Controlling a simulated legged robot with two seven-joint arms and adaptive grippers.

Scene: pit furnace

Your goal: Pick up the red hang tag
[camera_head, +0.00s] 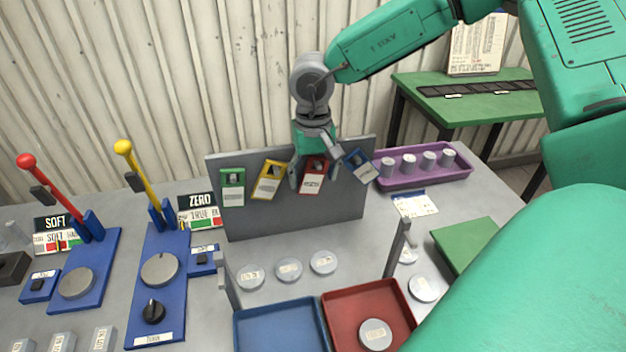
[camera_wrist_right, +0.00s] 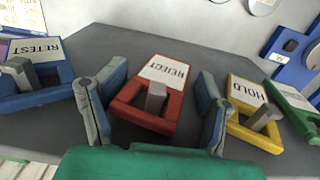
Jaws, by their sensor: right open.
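The red hang tag (camera_head: 313,181) hangs on a grey upright board (camera_head: 290,214), between a yellow tag (camera_head: 268,182) and a blue tag (camera_head: 358,164). In the right wrist view the red tag (camera_wrist_right: 157,88) reads REJECT, with a grey peg through its frame. My right gripper (camera_head: 315,180) is open at the red tag. In the right wrist view its two fingers (camera_wrist_right: 155,105) stand on either side of the tag, with gaps showing; the tag is still on its peg. My left gripper is not in view.
A green tag (camera_head: 232,187) hangs at the board's left end. A purple tray (camera_head: 440,176) of grey cylinders stands right of the board. Blue (camera_head: 275,330) and red (camera_head: 395,303) trays, posts and round discs lie in front. Lever units (camera_head: 160,270) stand at left.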

